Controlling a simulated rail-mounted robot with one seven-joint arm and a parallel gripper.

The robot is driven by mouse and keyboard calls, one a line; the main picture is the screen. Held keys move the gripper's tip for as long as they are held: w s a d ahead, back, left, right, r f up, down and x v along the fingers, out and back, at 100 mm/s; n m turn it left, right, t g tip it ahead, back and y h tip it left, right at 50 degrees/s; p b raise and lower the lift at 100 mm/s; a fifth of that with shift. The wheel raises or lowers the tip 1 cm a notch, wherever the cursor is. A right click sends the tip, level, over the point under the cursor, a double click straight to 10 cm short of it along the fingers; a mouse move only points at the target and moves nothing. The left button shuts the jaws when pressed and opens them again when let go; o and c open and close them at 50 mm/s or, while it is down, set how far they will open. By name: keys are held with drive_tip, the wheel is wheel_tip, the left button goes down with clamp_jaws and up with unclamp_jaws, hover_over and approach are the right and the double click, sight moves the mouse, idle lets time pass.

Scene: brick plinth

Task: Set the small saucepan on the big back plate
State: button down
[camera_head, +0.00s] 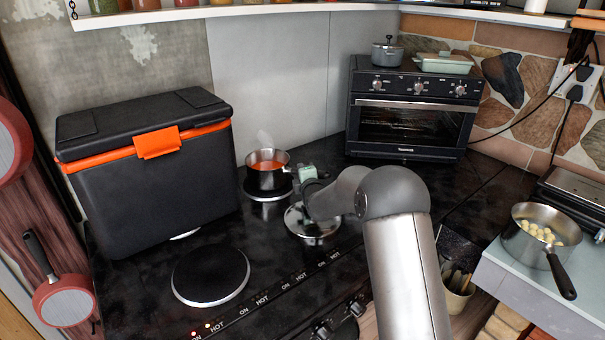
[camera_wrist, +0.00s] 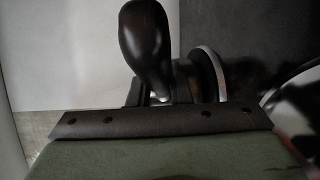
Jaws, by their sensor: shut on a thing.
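The small saucepan (camera_head: 265,178) is steel with red-orange contents and a wisp of steam. It is upright over the back plate (camera_head: 268,198), whose pale rim shows below it. I cannot tell whether the pan touches the plate or hangs just above it. My gripper (camera_head: 299,174) is at the pan's right side, shut on its handle. In the wrist view the dark handle (camera_wrist: 147,45) stands up beyond the dark gripper edge (camera_wrist: 160,121), and a curved metal rim shows beside it. The fingertips' contact is mostly hidden.
A bare black front plate (camera_head: 210,275) is at left. A shiny round disc (camera_head: 312,226) lies below my gripper. A black box with orange trim (camera_head: 150,185) stands close left of the pan; an oven (camera_head: 410,120) stands behind right. Another saucepan (camera_head: 525,245) sits on the right counter.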

drive_tip(key=shift+f+b, duration=0.3)
drive_tip(key=shift+b, duration=0.35)
drive_tip(key=c, duration=1.3)
unclamp_jaws()
drive_tip(key=shift+o, duration=0.2)
drive_tip(key=shift+f, duration=0.3)
drive_tip(key=shift+s+d+b, duration=0.2)
drive_tip(key=shift+s+b, duration=0.25)
drive_tip(key=shift+s, duration=0.1)
drive_tip(key=shift+s+d+f+b, duration=0.2)
drive_tip(key=shift+s+f+b, duration=0.2)
drive_tip(key=shift+s+b, duration=0.4)
drive_tip(key=s, duration=0.1)
drive_tip(key=s+r, duration=0.1)
drive_tip(key=s+d+r+b, duration=0.1)
drive_tip(key=s, duration=0.1)
drive_tip(key=shift+a+f, duration=0.1)
drive_tip(key=shift+f, duration=0.2)
drive_tip(key=shift+s+r+b, duration=0.3)
drive_tip(key=shift+s+b, duration=0.05)
drive_tip(key=shift+s, duration=0.2)
